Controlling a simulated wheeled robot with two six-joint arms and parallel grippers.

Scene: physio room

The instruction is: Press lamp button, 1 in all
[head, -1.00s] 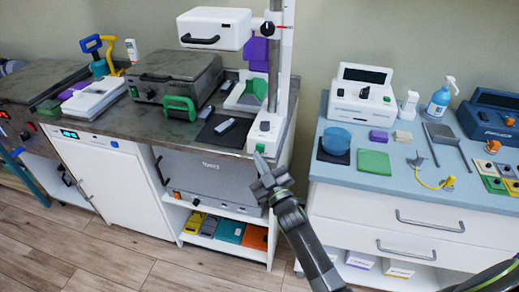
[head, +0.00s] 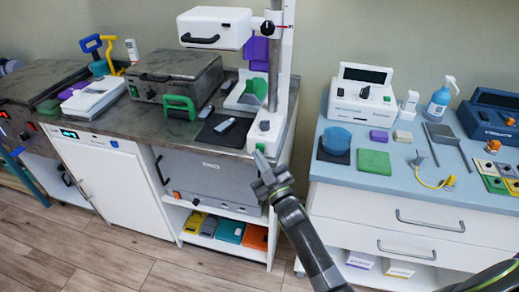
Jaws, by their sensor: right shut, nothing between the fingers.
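On the base are a grey round button (head: 265,126) and, lower at the front, a small green button (head: 260,146). My right gripper (head: 259,157) is shut and empty. Its fingertips point up and appear just in front of and below the green button. I cannot tell whether they touch it. My left gripper is not in view.
A black pad with a grey handpiece (head: 225,124) lies left of the lamp base. A green-handled item (head: 181,104) and a grey box (head: 178,70) stand further left. A blue-topped cabinet (head: 418,180) with devices is at right, across a gap.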

